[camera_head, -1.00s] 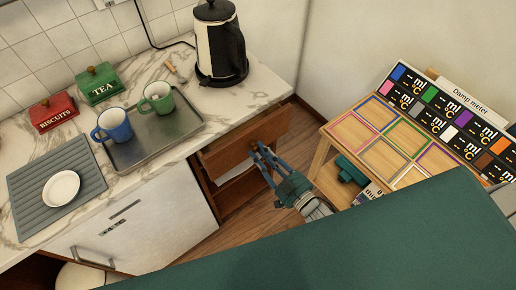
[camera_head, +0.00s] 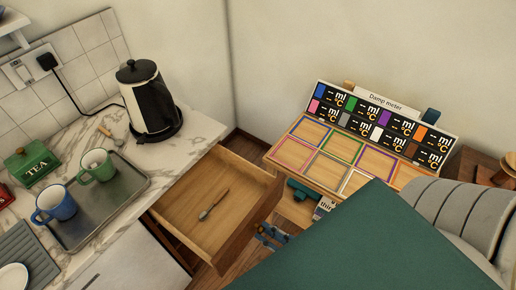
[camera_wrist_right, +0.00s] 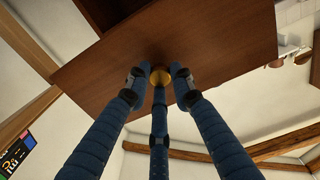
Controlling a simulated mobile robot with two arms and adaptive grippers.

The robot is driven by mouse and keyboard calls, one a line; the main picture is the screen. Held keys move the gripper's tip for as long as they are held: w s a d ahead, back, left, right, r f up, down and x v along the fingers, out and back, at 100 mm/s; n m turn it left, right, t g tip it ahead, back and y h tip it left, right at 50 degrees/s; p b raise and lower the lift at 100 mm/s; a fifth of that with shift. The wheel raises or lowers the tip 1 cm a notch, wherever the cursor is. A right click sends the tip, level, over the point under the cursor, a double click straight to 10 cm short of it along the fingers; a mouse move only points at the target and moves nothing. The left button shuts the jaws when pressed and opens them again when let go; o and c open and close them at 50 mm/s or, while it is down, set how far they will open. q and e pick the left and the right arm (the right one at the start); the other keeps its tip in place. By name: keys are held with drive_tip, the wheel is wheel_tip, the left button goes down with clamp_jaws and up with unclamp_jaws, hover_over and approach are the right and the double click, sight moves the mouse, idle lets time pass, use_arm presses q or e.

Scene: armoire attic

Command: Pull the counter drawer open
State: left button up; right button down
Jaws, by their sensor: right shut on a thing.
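The counter drawer (camera_head: 215,215) is pulled well out from under the marble counter in the head view. A small spoon-like utensil (camera_head: 213,204) lies inside it. My right gripper (camera_head: 270,236) is at the outer side of the drawer front, partly hidden behind my green body. In the right wrist view the fingers of my right gripper (camera_wrist_right: 161,80) close around a round brass knob (camera_wrist_right: 161,77) on the brown drawer front (camera_wrist_right: 190,35). My left gripper is not in view.
The counter (camera_head: 190,135) holds a kettle (camera_head: 149,100), a metal tray (camera_head: 105,205) with blue and green mugs, and a TEA box (camera_head: 32,163). A wooden table (camera_head: 285,172) with coloured frames and a damp meter board (camera_head: 380,125) stands to the right of the drawer.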

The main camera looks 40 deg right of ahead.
drive_tip(key=shift+s+d+f, duration=0.1)
drive_tip(key=shift+s+f, duration=0.2)
drive_tip(key=shift+s, duration=0.2)
drive_tip(key=c, duration=1.6)
unclamp_jaws()
drive_tip(key=shift+o, duration=0.4)
drive_tip(key=shift+w, duration=0.1)
drive_tip(key=shift+r, duration=0.1)
drive_tip(key=v, duration=1.2)
